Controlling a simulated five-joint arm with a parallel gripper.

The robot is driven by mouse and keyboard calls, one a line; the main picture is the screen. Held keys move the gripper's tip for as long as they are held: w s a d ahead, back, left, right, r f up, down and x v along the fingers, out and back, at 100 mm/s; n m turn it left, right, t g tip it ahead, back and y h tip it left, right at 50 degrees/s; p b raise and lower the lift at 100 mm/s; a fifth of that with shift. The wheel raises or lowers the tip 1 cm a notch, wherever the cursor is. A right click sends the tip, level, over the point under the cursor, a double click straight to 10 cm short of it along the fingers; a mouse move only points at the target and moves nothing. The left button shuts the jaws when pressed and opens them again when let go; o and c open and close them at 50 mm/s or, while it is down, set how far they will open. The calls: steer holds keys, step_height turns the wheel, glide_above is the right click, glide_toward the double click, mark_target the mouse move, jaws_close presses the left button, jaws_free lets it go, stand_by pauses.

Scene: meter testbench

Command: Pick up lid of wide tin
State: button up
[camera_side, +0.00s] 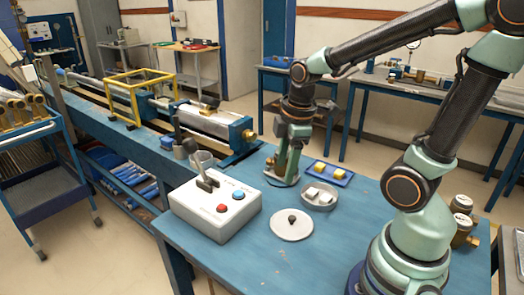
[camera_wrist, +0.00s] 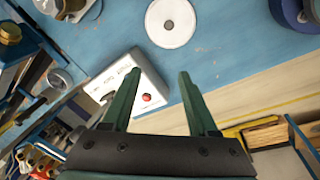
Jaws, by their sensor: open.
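The lid (camera_side: 291,225) is a flat, round white disc with a small dark knob in its middle. It lies on the blue table in front of the wide tin, and it shows at the top of the wrist view (camera_wrist: 171,24). The wide tin (camera_side: 319,197) is a shallow, round grey tin, uncovered, with white blocks in it. My gripper (camera_side: 284,180) is behind and above the lid, left of the tin in the side view. In the wrist view its two fingers (camera_wrist: 159,75) are spread with nothing between them, apart from the lid.
A white control box (camera_side: 215,207) with red and blue buttons and a lever stands left of the lid. The table in front of the lid is clear.

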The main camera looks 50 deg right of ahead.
mark_target(291, 217)
steer(key=shift+s+d+f+n+g, duration=0.15)
steer(key=shift+d+f+n+g, duration=0.55)
steer(key=shift+f, duration=2.05)
steer(key=shift+s+d+f+n+t, duration=0.2)
steer(key=shift+f+n, duration=1.05)
steer(key=shift+f, duration=1.5)
steer(key=shift+s+d+f+n+g, duration=0.1)
steer(key=shift+d+f+n+g, duration=0.65)
steer(key=shift+f, duration=2)
steer(key=shift+a+t, duration=0.2)
steer(key=shift+t, duration=0.05)
jaws_close()
